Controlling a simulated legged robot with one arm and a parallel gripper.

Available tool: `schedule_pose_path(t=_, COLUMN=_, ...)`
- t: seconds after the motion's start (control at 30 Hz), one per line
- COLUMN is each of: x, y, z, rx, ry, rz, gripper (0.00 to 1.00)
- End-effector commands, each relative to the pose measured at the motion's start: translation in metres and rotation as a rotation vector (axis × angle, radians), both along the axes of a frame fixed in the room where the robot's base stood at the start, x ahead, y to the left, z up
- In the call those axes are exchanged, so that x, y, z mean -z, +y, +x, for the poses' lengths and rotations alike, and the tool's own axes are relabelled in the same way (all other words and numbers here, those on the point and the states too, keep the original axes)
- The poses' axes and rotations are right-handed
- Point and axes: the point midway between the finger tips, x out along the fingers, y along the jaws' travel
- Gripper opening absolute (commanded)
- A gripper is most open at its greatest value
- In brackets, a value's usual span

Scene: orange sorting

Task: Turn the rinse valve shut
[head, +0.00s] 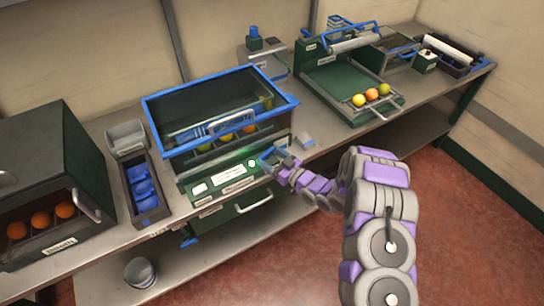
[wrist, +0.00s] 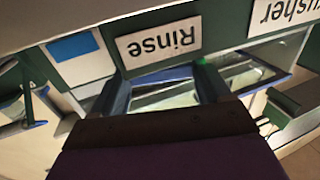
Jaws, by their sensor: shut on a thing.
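The rinse panel is the dark green front below the blue-rimmed glass tank (head: 219,110). Its white Rinse label (wrist: 158,45) shows upside down in the wrist view, just beyond my gripper. My gripper (head: 276,161) is at the right end of this panel in the head view, by a small green light (head: 252,163). It is shut on the rinse valve, which is mostly hidden by the jaws; how far it is turned cannot be told. In the wrist view the dark gripper body fills the bottom.
A drawer handle (head: 254,203) sticks out below the panel. Left are a tray of blue things (head: 146,190) and a cabinet with oranges (head: 45,160). Right is a green tray (head: 340,83) with several fruits. A bucket (head: 140,272) stands on the lower shelf.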

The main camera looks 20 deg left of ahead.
Motion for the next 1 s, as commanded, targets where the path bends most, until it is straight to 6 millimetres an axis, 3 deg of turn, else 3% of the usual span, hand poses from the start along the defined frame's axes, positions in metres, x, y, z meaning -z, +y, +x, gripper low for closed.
schedule_pose_path(t=0.4, x=-0.0032, y=0.0054, z=-0.0049, rx=0.264, ry=-0.005, rz=0.005, gripper=0.46)
schedule_pose_path(t=0.8, x=-0.003, y=0.004, z=-0.0039, rx=0.294, ry=-0.009, rz=0.002, gripper=0.46)
schedule_pose_path(t=0.83, x=-0.0031, y=0.004, z=-0.0039, rx=0.294, ry=-0.009, rz=0.002, gripper=0.78)
schedule_pose_path(t=1.0, x=-0.0019, y=0.0037, z=-0.0043, rx=0.293, ry=-0.006, rz=0.001, gripper=0.94)
